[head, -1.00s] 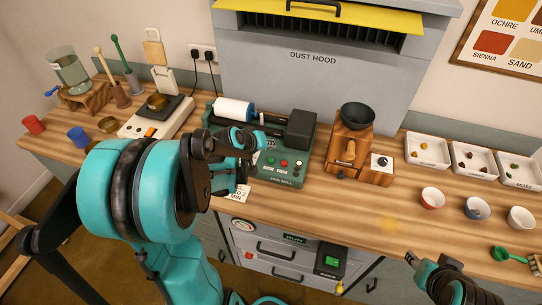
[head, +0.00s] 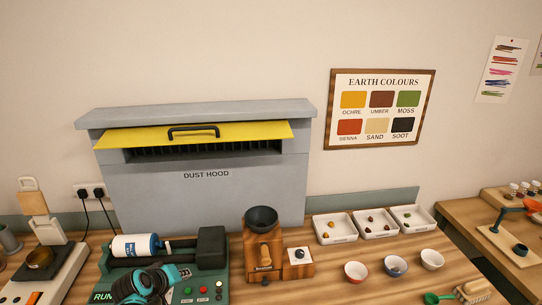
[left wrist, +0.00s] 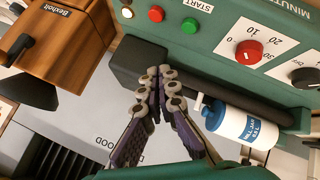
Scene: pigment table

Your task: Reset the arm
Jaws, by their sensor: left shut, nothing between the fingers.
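My left gripper (head: 150,284) is low in the head view, over the front of the green jar mill (head: 215,287). In the left wrist view its two dark fingers (left wrist: 160,76) meet at the tips, with nothing between them. The fingers show in front of the mill's dark housing block (left wrist: 140,68). I cannot tell whether they touch it. The white and blue mill jar (left wrist: 240,125) lies on the mill beside the fingers, apart from them. My right gripper is outside both current views.
A wooden grinder (head: 263,252) with a dark bowl stands right of the mill. White trays (head: 335,238) and small bowls (head: 355,279) are farther right. The grey dust hood (head: 205,190) with its yellow flap stands behind. A scale (head: 40,290) is at the left.

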